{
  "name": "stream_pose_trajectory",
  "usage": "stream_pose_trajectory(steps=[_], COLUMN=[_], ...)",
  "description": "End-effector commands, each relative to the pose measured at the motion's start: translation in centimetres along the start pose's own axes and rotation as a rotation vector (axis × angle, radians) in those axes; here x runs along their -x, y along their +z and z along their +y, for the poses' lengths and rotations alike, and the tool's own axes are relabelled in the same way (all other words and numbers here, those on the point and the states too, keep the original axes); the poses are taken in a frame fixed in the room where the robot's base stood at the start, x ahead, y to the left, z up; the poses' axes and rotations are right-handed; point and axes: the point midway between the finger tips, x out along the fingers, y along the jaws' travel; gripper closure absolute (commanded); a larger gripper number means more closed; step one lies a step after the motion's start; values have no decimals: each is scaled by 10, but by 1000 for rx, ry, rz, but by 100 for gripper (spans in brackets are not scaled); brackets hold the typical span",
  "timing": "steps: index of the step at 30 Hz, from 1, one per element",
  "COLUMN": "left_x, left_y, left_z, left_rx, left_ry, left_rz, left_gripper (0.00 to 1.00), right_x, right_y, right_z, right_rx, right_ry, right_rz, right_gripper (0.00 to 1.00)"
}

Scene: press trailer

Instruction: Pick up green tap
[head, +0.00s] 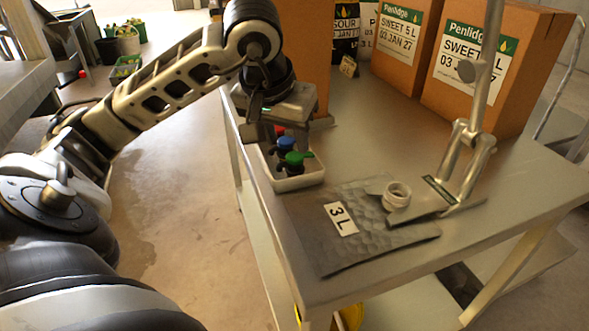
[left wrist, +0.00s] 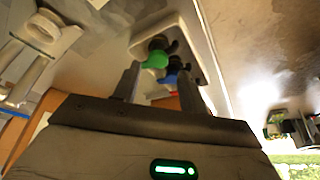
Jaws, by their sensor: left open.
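The green tap (head: 295,158) stands at the near end of a small white tray (head: 297,182) on the metal table. Behind it in the tray are a blue tap (head: 285,143) and a red tap (head: 279,130). My left gripper (head: 287,128) hangs over the far part of the tray, its fingers partly hidden. In the left wrist view the green tap (left wrist: 156,59) shows just beyond my open, empty fingers (left wrist: 158,84), with the blue tap (left wrist: 171,78) partly between them. My right gripper is not in view.
A grey sheet labelled 3 L (head: 345,235) lies right of the tray. Cardboard boxes (head: 495,65) stand at the back. The table's left edge (head: 250,190) runs close beside the tray.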

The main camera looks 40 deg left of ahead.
Motion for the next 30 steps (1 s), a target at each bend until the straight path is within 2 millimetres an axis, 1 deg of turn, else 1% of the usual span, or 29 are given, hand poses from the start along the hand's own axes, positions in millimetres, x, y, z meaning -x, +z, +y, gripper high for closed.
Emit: stream_pose_trajectory(steps=[5,10,13,16,22,23,24,26,27,30], left_x=[-13,-40,-51,-55,-55,-55,-55,-55,-55,-55], left_y=[0,-2,-2,-3,-3,-3,-3,-3,-3,-3], left_z=[2,4,4,4,3,3,3,3,3,3], left_rx=[-1,1,-1,0,0,0,-1,-1,-1,-1], left_ry=[3,3,1,1,1,1,1,1,1,1], left_rz=[-3,-6,-3,0,1,1,1,1,1,2], left_gripper=[58,58,58,58,58,63,74,91,93,93], right_x=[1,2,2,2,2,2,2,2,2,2], right_y=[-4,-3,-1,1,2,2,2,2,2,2], right_z=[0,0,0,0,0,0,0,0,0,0], right_rx=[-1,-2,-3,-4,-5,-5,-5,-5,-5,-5], right_ry=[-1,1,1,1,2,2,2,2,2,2], right_rz=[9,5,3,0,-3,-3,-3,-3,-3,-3], right_gripper=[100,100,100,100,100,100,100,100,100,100])
